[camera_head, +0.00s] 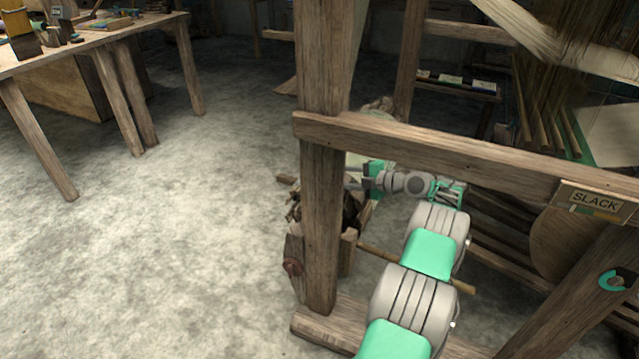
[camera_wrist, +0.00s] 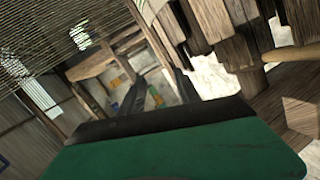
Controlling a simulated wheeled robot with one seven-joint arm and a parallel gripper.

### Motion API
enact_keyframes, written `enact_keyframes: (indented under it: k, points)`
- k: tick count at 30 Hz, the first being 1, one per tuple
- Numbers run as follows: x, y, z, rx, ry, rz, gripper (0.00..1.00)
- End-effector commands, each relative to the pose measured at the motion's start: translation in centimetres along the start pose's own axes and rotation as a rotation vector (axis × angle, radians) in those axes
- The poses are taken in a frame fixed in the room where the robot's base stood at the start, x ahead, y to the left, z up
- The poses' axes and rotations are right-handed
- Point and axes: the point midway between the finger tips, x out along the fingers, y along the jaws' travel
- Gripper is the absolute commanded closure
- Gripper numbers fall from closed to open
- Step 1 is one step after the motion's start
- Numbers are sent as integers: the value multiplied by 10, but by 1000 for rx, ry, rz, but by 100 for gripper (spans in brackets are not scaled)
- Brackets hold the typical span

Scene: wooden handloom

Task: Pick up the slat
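I cannot tell for sure which piece is the slat. Several thin wooden strips (camera_head: 545,112) lean inside the loom frame at the right of the head view. My gripper (camera_head: 372,178) is just right of the thick upright post, below the crossbar, and its tips are hard to make out there. In the wrist view its two dark fingers (camera_wrist: 160,84) stand apart with nothing visible gripped between them. Pale floor and wooden beams show beyond them. Several short wooden ends (camera_wrist: 225,35) hang close by at the upper right of the wrist view, not touching the fingers.
The loom's post (camera_head: 323,200) and crossbar (camera_head: 430,150) stand close around my arm. A box with dark wood pieces (camera_head: 347,250) is at the post's foot. A "SLACK" sign (camera_head: 595,200) is at the right. A workbench (camera_head: 110,35) stands at the far left; the floor between is clear.

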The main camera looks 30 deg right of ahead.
Motion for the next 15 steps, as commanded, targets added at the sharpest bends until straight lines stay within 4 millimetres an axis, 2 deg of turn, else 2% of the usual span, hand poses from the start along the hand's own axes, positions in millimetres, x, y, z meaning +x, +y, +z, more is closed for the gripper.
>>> enact_keyframes:
  k: [1, 6, 8, 15]
  points:
    - [10, -15, -6, -104, 33, -45, 61]
    - [13, -13, -29, -299, 103, -135, 61]
    - [16, -13, -32, -319, 111, -145, 61]
    - [46, -17, -35, -322, 115, -145, 61]
